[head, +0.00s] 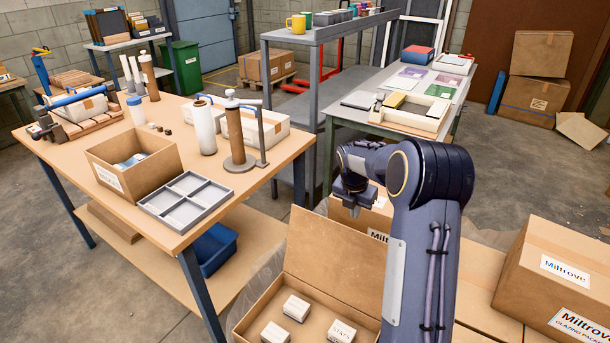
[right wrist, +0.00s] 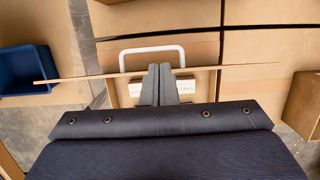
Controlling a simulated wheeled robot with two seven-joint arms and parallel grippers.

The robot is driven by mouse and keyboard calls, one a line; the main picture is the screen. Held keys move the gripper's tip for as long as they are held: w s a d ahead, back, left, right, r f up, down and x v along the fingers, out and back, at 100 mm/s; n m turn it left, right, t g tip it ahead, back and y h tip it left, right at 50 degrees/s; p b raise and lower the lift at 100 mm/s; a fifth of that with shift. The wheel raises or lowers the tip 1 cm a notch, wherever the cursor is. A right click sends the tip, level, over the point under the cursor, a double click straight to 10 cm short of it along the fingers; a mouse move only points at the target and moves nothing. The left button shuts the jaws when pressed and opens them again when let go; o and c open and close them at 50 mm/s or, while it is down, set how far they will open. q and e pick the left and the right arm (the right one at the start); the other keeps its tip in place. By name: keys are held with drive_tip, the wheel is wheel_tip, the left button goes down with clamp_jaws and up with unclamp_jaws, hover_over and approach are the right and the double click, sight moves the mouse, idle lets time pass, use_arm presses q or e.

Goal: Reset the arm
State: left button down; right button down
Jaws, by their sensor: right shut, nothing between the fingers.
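My right arm (head: 425,230) rises in the lower right of the head view and bends over at the top. Its gripper (head: 352,204) points down above the back of an open carton (head: 335,252). In the right wrist view the two grey fingers (right wrist: 158,85) are together with nothing between them. Behind the fingers a white block with print (right wrist: 134,90) shows in part; the fingers cover its middle. My left arm and gripper are not in view.
Several small white boxes (head: 296,307) lie in the open carton. A closed Miltrove carton (head: 563,275) stands to the right. A wooden table at left carries a cardboard box (head: 135,160), a grey divided tray (head: 187,201) and a brown post on a round base (head: 238,160).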

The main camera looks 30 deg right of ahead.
drive_tip(key=s+a+r+m+t+y, duration=0.3)
drive_tip(key=s+a+r+m, duration=0.8)
drive_tip(key=s+a+m, duration=0.3)
drive_tip(key=s+a+f+m+t+y, duration=0.1)
drive_tip(key=s+a+m+y, duration=0.2)
drive_tip(key=s+a+m, duration=0.8)
drive_tip(key=s+a, duration=0.2)
drive_tip(key=s, duration=0.1)
drive_tip(key=shift+a, duration=0.25)
